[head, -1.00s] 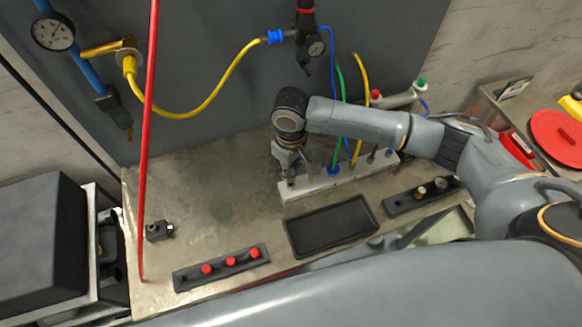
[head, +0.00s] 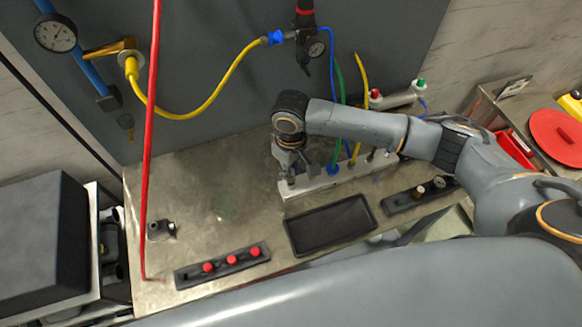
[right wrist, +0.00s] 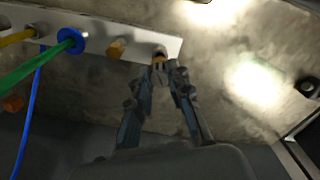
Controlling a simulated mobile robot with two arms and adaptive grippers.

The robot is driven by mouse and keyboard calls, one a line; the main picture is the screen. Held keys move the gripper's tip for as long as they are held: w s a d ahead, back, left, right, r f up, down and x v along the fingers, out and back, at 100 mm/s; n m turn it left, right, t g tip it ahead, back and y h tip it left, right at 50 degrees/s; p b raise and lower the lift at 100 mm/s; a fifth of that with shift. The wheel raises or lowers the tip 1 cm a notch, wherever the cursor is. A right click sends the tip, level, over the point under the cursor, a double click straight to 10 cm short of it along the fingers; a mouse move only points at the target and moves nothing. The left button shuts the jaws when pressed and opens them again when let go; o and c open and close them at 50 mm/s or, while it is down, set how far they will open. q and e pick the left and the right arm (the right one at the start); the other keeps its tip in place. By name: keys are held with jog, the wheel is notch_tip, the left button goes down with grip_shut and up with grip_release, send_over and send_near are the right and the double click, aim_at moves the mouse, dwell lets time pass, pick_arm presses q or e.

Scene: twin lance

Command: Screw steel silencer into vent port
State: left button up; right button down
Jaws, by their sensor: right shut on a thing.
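The white manifold block (head: 330,177) lies on the bench, with hoses in several of its ports. My right gripper (head: 289,178) points down at its left end. In the right wrist view the right gripper (right wrist: 161,70) is shut on a small part, which I take to be the steel silencer (right wrist: 159,63), at the end port of the manifold (right wrist: 140,43). The fingers hide most of it, so how deep it sits cannot be told. A brass-coloured fitting (right wrist: 116,48) stands in the neighbouring port. My left gripper is not in view.
A dark rack (head: 405,200) with two small fittings lies at the right. An empty black tray (head: 330,226) and a strip with red caps (head: 222,265) lie in front. A red hose (head: 149,140) hangs at the left. Blue and green hoses rise close to my right arm.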

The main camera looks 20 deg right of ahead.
jog(key=shift+f+b, duration=0.4)
jog(key=shift+f, duration=0.6)
jog(key=c, duration=1.1)
grip_release()
jog(key=shift+c, duration=0.2)
notch_tip(320, 180, up, 12)
jog(key=shift+c, duration=0.4)
